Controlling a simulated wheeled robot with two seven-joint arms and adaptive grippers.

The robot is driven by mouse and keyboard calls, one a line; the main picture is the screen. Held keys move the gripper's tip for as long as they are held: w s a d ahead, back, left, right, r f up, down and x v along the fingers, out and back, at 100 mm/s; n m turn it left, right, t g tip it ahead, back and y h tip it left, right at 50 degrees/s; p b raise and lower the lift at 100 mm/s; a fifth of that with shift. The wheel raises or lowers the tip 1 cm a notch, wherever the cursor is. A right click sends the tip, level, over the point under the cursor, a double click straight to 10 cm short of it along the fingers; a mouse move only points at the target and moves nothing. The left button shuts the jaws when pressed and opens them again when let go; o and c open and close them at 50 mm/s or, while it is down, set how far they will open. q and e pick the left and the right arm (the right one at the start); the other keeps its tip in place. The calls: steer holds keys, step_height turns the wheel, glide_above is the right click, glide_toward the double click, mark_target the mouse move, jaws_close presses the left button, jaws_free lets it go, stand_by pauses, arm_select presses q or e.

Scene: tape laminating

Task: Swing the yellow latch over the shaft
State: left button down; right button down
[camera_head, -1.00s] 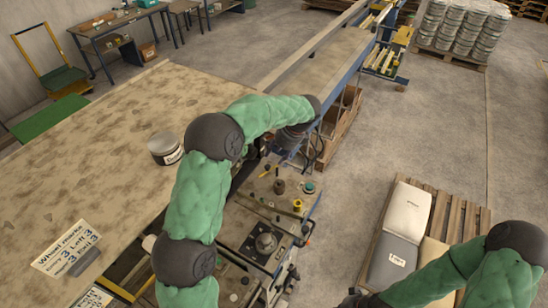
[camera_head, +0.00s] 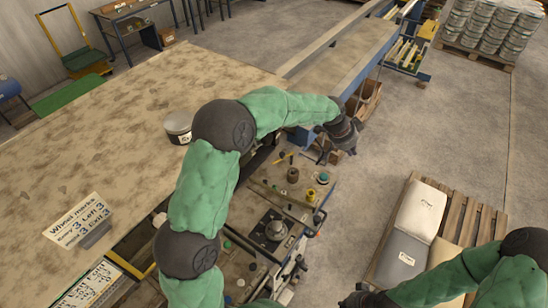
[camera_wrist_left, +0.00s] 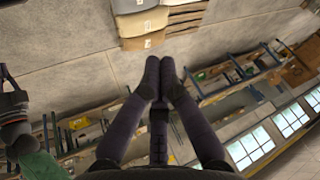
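The machine top (camera_head: 255,255) lies below my left arm and carries several knobs and rods. I cannot tell whether either is the latch. A dark round post (camera_head: 293,174) stands between them; I cannot identify the shaft. My left gripper (camera_head: 345,135) is in the air beyond the machine's far right corner, touching nothing. In the left wrist view its fingers (camera_wrist_left: 160,68) are together and empty. My right gripper (camera_head: 362,299) is at the bottom edge, mostly cut off.
The wide mottled table (camera_head: 120,130) fills the left, with a tin (camera_head: 179,127) and a wheel-marks sign (camera_head: 80,218). A long blue-sided bench (camera_head: 345,60) runs away at the back. A pallet with sacks (camera_head: 420,213) stands right. Floor between is clear.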

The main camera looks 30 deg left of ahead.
arm_select(q)
steer(key=w+d+r+n+t+h+b, duration=0.1)
steer(key=w+d+r+n+t, duration=0.2)
steer(key=w+r+n+t, duration=0.3)
steer(key=n+g+y+b, duration=0.5)
steer(key=n+y, duration=0.8)
steer(key=n, duration=0.7)
glide_toward(283, 156)
steer(key=s+a+p, duration=0.1)
steer(key=a+p, duration=0.1)
steer(key=a, duration=0.1)
steer(key=shift+g, duration=0.4)
steer(key=b+x, duration=0.1)
steer(key=x, duration=0.8)
steer(key=shift+a, duration=0.25)
